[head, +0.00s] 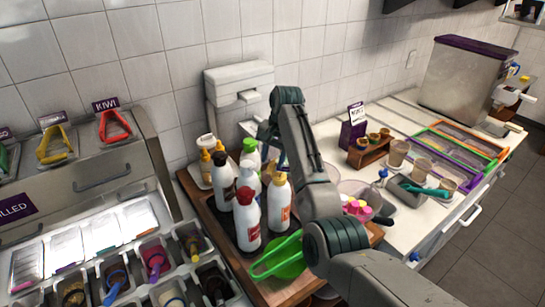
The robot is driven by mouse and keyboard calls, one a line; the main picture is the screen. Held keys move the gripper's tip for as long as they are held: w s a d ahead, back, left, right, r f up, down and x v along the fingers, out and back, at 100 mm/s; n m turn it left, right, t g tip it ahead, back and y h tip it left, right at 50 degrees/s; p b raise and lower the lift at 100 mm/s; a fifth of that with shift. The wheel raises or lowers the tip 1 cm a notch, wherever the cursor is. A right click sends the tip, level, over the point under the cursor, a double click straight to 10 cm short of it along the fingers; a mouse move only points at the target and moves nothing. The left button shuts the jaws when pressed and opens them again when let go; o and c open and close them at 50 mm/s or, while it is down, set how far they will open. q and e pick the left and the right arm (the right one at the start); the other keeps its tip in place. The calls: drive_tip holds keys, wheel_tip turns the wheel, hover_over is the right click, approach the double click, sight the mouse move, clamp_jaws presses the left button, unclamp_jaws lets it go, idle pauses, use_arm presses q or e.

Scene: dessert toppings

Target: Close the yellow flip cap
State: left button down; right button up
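Several white squeeze bottles stand in a dark tray (232,238) on the wooden board. One white bottle (279,206) has a yellow cap (280,179) on top; whether its lid is flipped open is too small to tell. My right arm reaches in from the lower right and bends over, with its wrist above and behind the bottles. My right gripper (269,150) points down near the yellow-capped bottle, just behind it and to its left. Its fingers are small and partly hidden, so their opening is unclear. My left gripper is not in view.
Other bottles with black, red and green caps crowd beside the yellow-capped one. A bowl with pink and yellow items (357,207) is to the right. Topping bins (120,270) fill the lower left. A tiled wall stands behind.

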drive_tip(key=shift+a+f, duration=0.15)
drive_tip(key=shift+f, duration=0.55)
clamp_jaws()
drive_tip(key=y, duration=0.1)
drive_tip(key=d+t+y, duration=0.1)
drive_tip(key=y, duration=0.1)
drive_tip(key=shift+s+d+f, duration=0.15)
drive_tip(key=shift+s+d, duration=0.1)
drive_tip(key=shift+d, duration=0.1)
drive_tip(key=shift+s+d+f+t+y, duration=0.15)
drive_tip(key=shift+d+t+y, duration=0.2)
drive_tip(key=shift+y, duration=0.5)
drive_tip(key=shift+s+d+f+t+y, duration=0.1)
drive_tip(key=shift+d+f+t+y, duration=0.1)
drive_tip(key=shift+t+y, duration=0.45)
drive_tip(key=shift+y, duration=0.3)
